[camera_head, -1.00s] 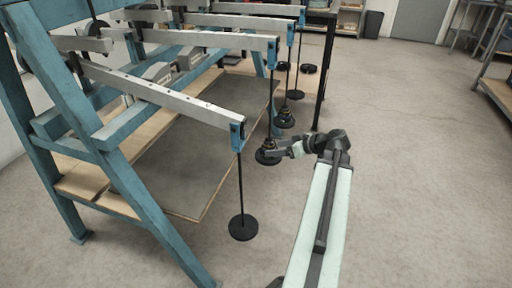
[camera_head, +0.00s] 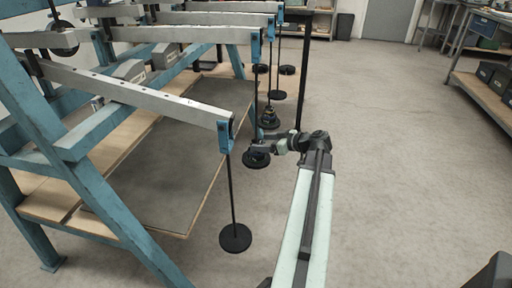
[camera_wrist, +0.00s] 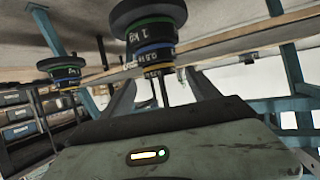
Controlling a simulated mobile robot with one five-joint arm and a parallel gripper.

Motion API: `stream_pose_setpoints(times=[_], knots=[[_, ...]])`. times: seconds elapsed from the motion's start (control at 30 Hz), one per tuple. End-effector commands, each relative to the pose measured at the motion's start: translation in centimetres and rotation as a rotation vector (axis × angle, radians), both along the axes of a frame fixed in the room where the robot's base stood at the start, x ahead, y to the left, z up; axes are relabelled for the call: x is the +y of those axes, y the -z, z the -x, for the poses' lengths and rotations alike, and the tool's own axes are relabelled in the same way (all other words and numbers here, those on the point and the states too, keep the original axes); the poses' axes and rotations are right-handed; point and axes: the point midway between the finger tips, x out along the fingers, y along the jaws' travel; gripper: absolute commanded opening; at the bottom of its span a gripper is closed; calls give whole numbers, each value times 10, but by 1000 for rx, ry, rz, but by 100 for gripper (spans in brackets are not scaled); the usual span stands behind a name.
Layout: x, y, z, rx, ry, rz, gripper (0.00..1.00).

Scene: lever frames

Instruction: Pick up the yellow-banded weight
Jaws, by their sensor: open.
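My gripper (camera_head: 262,147) is open at the near stack of weights on a hanging rod. In the wrist view, which looks upside down, my gripper (camera_wrist: 163,92) has one dark finger on each side of the rod. The yellow-banded weight (camera_wrist: 158,71) is at the rod end of this stack, beyond or between the fingertips; I cannot tell which, and no grip on it shows. A blue-banded weight (camera_wrist: 155,50) and a green-banded weight (camera_wrist: 148,28) follow, then the wide black hanger plate (camera_wrist: 148,9). In the head view, the arm partly hides the stack.
A second banded stack (camera_wrist: 65,71) hangs beside the first; it also shows in the head view (camera_head: 269,120). An empty hanger plate (camera_head: 235,238) hangs in front. Blue lever frames (camera_head: 110,205) with grey beams stand left. Floor on the right (camera_head: 400,170) is clear.

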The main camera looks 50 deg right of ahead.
Motion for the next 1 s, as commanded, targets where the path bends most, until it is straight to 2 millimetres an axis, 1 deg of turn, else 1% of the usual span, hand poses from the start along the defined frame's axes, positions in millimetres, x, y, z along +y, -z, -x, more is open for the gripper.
stream_pose_setpoints(times=[0.03, 0.1, 0.3, 0.37, 0.4, 0.47, 0.5, 0.53, 0.57, 0.83, 1.0], knots=[[1, 8, -9, 0, -3, 0, 70], [3, 9, -16, 0, -2, -1, 70], [3, 7, -17, 0, -1, 0, 70], [4, 7, -17, 0, -1, 0, 53], [4, 7, -17, 0, -1, 0, 42], [4, 7, -16, 0, -1, 0, 26], [4, 7, -16, 0, -1, 0, 14], [4, 7, -16, 0, -1, 0, 6], [4, 7, -17, -1, -1, -1, 5], [4, 4, -17, 0, -2, -1, 5], [4, -12, -17, -1, -2, -1, 5]])
